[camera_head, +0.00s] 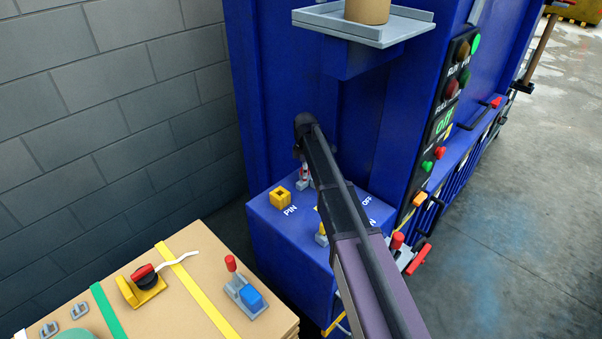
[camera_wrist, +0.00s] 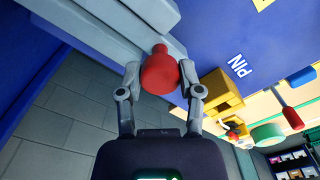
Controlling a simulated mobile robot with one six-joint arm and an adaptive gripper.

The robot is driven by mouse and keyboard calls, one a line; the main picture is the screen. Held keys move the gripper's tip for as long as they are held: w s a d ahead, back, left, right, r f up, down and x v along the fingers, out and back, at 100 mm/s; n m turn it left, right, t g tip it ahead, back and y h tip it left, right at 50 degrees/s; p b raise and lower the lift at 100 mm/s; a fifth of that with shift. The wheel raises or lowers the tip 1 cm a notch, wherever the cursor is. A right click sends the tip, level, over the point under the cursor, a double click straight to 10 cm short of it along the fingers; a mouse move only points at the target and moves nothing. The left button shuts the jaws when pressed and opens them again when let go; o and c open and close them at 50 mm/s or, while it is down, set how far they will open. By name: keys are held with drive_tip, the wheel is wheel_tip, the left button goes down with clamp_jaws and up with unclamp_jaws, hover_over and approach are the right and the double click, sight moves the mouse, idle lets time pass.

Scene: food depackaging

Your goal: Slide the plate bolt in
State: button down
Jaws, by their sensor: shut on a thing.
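The plate bolt's red knob (camera_wrist: 160,73) is between my gripper's two fingers in the wrist view. My gripper (camera_wrist: 161,88) is shut on it, one finger on each side. Grey metal parts (camera_wrist: 153,12) lie just beyond the knob, but how far the bolt is in cannot be told. In the head view my arm covers most of this spot; only a small red and grey bit (camera_head: 304,178) shows beside it, on the blue machine's ledge.
A yellow block (camera_head: 281,197) marked PIN stands on the blue ledge (camera_head: 285,237); it also shows in the wrist view (camera_wrist: 218,92). A grey shelf (camera_head: 335,27) juts out above. A strapped box (camera_head: 205,310) with a red-handled clamp (camera_head: 243,290) stands at lower left. A block wall is behind.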

drive_tip(key=shift+c, duration=1.3)
unclamp_jaws()
drive_tip(key=shift+w+d, duration=0.2)
drive_tip(key=shift+s+a, duration=0.1)
